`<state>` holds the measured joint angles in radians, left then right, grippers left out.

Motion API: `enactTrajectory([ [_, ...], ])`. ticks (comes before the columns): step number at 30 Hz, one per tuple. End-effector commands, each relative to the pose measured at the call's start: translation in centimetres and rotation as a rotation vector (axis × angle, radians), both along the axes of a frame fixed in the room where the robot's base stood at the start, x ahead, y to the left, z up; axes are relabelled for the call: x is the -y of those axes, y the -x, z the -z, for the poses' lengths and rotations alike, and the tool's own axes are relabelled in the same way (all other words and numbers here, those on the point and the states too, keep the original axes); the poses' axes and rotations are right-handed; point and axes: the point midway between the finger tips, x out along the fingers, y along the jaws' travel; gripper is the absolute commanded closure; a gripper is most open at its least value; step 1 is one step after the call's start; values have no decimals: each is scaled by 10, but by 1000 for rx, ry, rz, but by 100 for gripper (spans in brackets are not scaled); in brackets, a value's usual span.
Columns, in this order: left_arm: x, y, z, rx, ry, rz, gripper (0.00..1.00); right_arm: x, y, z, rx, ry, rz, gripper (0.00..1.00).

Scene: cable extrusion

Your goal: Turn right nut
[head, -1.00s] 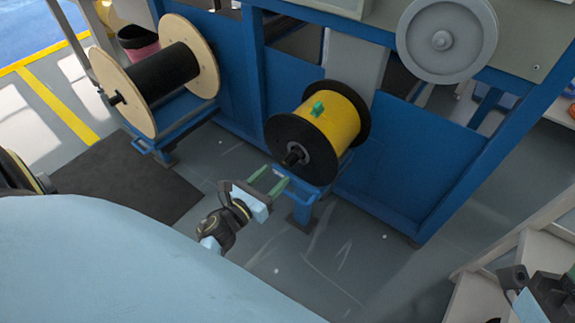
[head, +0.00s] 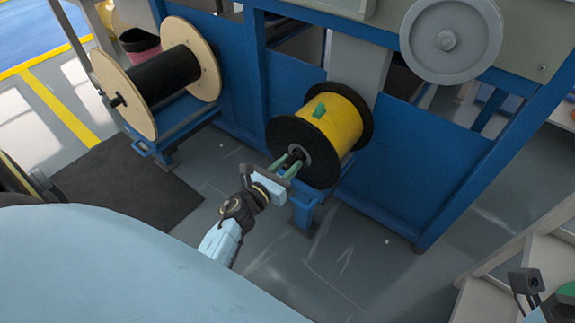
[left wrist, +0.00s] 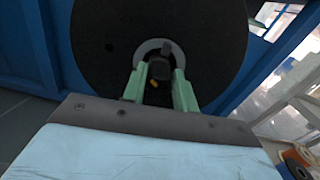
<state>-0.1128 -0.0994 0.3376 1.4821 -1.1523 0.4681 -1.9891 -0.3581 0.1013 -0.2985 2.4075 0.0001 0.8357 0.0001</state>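The dark nut (left wrist: 160,69) sits on the axle at the centre of the yellow cable spool (head: 333,124). The spool's black flange (left wrist: 105,40) fills much of the left wrist view. My left gripper (head: 288,161) reaches the near flange with its green fingers. In the left wrist view, the gripper's fingers (left wrist: 161,80) stand on both sides of the nut. They look open; I cannot tell whether they touch it. In the head view the fingers partly hide the nut. Part of my right gripper (head: 560,296) shows at the lower right edge; its fingertips are not clear.
A wooden spool with black cable (head: 162,78) stands at the left on a blue stand. The blue machine frame (head: 400,160) is behind the yellow spool. A grey wheel (head: 450,40) is above. Pale steps (head: 510,265) stand at the right. The floor in front is clear.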

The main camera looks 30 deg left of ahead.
Motion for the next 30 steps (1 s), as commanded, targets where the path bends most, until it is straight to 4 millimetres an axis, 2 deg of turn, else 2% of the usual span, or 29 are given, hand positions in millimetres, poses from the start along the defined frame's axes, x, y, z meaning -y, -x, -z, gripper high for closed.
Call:
enactTrajectory([
  [1, 0, 0, 0, 0, 0, 0, 86, 0, 0, 0, 0, 0, 0, 48],
  [3, 0, 0, 0, 0, 0, 0, 94, 0, 0, 0, 0, 0, 0, 48],
  [14, 0, 0, 0, -5, 63, 1, 94, -1, -2, -1, -13, 4, 0, 48],
  [20, -1, 0, 0, -15, 192, 1, 94, -2, -8, -3, -52, 16, 0, 48],
  [30, -2, 0, 0, -41, 508, 0, 94, -6, -24, -4, -169, 52, 2, 48],
])
